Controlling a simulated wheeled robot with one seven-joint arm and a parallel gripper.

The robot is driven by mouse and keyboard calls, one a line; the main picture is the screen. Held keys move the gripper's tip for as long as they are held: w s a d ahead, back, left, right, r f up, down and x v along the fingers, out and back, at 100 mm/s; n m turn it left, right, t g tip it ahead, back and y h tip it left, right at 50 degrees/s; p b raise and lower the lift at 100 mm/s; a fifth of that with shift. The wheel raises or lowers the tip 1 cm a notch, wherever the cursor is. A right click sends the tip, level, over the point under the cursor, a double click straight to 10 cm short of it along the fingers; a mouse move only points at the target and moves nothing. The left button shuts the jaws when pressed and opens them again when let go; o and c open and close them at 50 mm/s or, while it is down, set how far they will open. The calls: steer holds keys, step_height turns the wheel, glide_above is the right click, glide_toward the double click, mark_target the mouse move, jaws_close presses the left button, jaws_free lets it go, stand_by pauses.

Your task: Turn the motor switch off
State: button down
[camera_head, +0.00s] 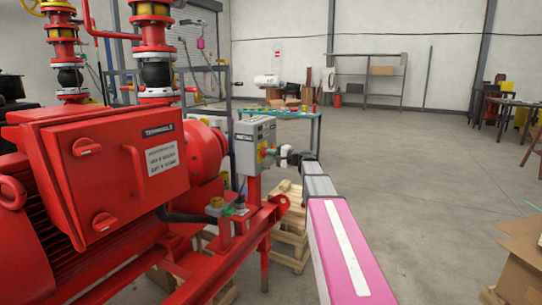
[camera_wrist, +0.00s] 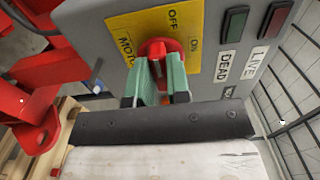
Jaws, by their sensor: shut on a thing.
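The motor switch is a red knob (camera_wrist: 153,48) on a yellow plate (camera_wrist: 120,38) marked MOTOR, OFF and ON. In the wrist view the OFF label is above and right of the knob and ON is further right. My gripper (camera_wrist: 158,68) has its green fingers on both sides of the knob and is shut on it. The fingers hide much of the knob, so I cannot tell which label it points to. In the head view the grey switch box (camera_head: 249,137) stands on a post beside the red pump, with my gripper (camera_head: 271,153) at its right face.
On the box, a green window (camera_wrist: 236,22) sits by the DEAD label and a red window (camera_wrist: 275,20) by LIVE; neither looks clearly lit. The red pump unit (camera_head: 110,165) fills the left. A cardboard box (camera_head: 522,255) is at the lower right. The floor between is open.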

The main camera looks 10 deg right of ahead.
stand_by(0.5)
steer(key=c, duration=1.1)
jaws_free()
steer(key=v, duration=1.1)
steer(key=s+a+f+n+g+h, duration=0.25)
steer(key=s+a+f, duration=0.3)
steer(key=f, duration=0.55)
steer(key=s+a+f+n+g+h, duration=0.1)
steer(key=s+a+f+g+h, duration=0.25)
steer(key=s+f, duration=0.45)
steer(key=s+f+n+g+h, duration=0.1)
steer(key=s+f+h, duration=0.2)
steer(key=s+f, duration=0.2)
steer(key=s+f+n+g+h, duration=0.1)
steer(key=s+f+g+h, duration=0.1)
steer(key=s+f, duration=0.4)
steer(key=s+f+n+g+h, duration=0.1)
steer(key=s+f+n+h, duration=0.1)
steer(key=s+f, duration=0.3)
steer(key=shift+s+a+f+g+h, duration=0.1)
steer(key=shift+s+f+g+h, duration=0.2)
steer(key=shift+f+h, duration=0.4)
